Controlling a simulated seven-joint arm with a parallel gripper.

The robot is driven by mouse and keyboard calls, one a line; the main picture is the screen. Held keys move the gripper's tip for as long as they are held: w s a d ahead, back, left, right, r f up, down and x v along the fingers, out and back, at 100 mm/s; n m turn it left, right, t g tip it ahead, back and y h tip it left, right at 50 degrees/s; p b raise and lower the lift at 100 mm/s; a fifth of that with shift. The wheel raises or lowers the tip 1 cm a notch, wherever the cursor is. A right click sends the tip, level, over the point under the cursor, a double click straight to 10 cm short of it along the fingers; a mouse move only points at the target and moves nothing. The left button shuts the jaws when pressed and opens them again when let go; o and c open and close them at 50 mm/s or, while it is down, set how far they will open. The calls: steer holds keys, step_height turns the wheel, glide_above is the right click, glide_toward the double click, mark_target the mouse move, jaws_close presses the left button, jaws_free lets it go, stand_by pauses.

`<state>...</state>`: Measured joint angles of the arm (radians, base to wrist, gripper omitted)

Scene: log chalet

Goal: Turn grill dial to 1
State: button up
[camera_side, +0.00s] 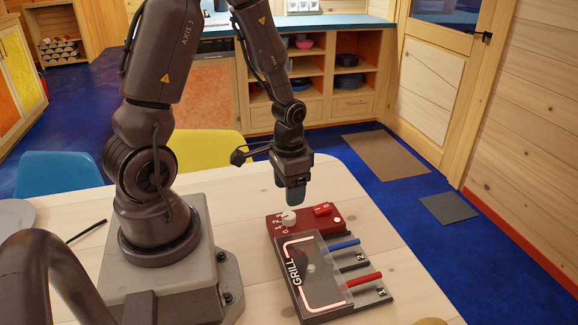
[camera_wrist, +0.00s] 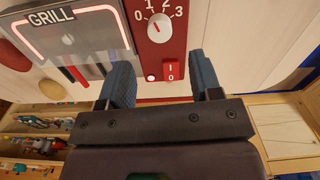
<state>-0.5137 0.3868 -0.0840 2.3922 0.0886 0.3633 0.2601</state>
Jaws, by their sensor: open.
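The grill (camera_side: 318,285) lies on the table in the side view, with a red control panel (camera_side: 304,225) at its far end. A white dial (camera_side: 289,217) sits on the panel; in the wrist view the dial (camera_wrist: 159,28) shows beside the marks 0, 1, 2 and 3. It has a small mark on its face, but I cannot tell surely which number it points to. My gripper (camera_side: 293,195) hangs above the panel, fingers downward. In the wrist view my gripper (camera_wrist: 163,80) is open and empty, its fingers apart from the dial.
A red switch (camera_wrist: 170,70) marked I and O sits on the panel close to the dial. A blue handle (camera_side: 343,245) and a red handle (camera_side: 364,280) stick out from the grill's right side. The table (camera_side: 400,240) right of the grill is clear. A yellow chair (camera_side: 205,148) stands behind.

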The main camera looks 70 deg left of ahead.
step_height(320, 180, up, 6)
steer(key=shift+f, duration=0.1)
stand_by(0.5)
step_height(320, 180, up, 8)
steer(key=n, duration=0.1)
glide_above(289, 215)
steer(key=s+d, duration=0.2)
steer(key=d, duration=0.2)
steer(key=s+d+r+m+t, duration=0.2)
steer(key=s+d+r+t, duration=0.1)
steer(key=d+r+t, duration=0.2)
step_height(289, 215, up, 5)
steer(key=shift+d+f+t, duration=0.15)
steer(key=shift+d+t, duration=0.15)
steer(key=shift+d, duration=0.9)
